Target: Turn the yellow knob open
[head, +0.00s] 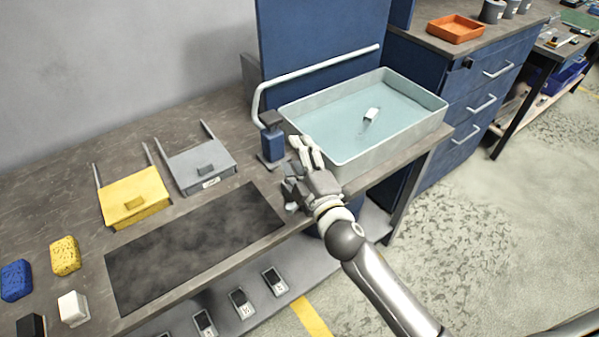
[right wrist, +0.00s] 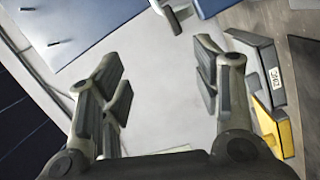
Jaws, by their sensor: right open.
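A yellow box-like unit (head: 134,196) with two thin grey rods at its back lies on the grey bench, left of centre in the head view. Part of a yellow unit also shows at the right of the right wrist view (right wrist: 286,136). My right gripper (head: 298,166) is open and empty, beside a blue pump bottle and well right of the yellow unit. Its spread fingers show in the right wrist view (right wrist: 160,78). My left gripper is out of view.
A similar grey unit (head: 203,168) lies between the yellow unit and the blue bottle (head: 272,145). A water-filled basin (head: 430,128) stands right of my gripper. A dark mat (head: 190,250) lies in front. Sponges (head: 65,256) and small blocks (head: 73,308) are at the left.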

